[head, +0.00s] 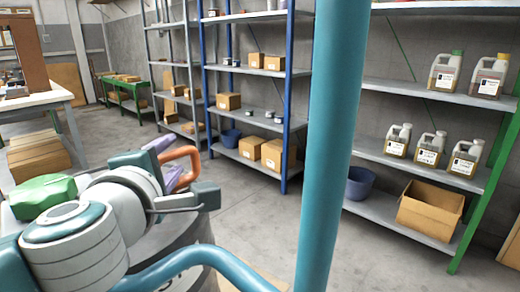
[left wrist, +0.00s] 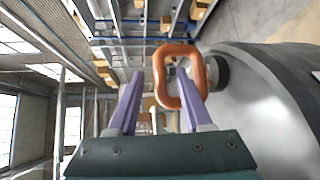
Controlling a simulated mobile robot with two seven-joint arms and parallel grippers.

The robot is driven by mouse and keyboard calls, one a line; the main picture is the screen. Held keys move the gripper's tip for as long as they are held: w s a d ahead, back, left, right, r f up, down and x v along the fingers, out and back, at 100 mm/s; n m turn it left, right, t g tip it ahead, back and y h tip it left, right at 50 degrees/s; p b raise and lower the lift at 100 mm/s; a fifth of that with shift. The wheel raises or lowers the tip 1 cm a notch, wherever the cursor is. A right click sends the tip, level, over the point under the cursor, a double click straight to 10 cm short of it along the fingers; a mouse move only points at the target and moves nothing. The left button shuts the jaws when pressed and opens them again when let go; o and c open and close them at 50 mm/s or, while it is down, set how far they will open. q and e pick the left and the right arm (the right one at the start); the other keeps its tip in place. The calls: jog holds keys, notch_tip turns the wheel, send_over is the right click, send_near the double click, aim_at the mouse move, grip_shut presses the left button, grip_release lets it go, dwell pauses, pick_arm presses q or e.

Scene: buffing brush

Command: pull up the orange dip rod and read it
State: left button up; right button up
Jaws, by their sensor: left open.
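The orange dip rod shows as a rounded loop handle (head: 189,153) at the left of the head view. It also shows in the left wrist view (left wrist: 203,75), beside a dark round fitting (left wrist: 221,72) on a grey metal drum or tank (left wrist: 262,110). My left gripper (head: 166,161) is open at the handle, with purple fingers. In the left wrist view its fingers (left wrist: 160,76) point toward the loop. The left side of the loop appears between them, and the right finger overlaps the loop's opening. Contact cannot be told. The rod below the handle is hidden. My right gripper is not in view.
A blue-post shelf (head: 245,70) with cardboard boxes stands behind. A green-post shelf (head: 400,167) at the right holds several jugs (head: 430,150), a blue bucket (head: 359,184) and an open box (head: 430,212). A white-topped table (head: 38,98) is at the left. The middle floor is clear.

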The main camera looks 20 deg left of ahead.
pick_arm(q)
jog(key=b+x, duration=0.1)
jog(key=x, duration=0.4)
jog(key=shift+d, duration=0.1)
jog(key=shift+c, duration=0.2)
grip_shut()
dwell(1.0)
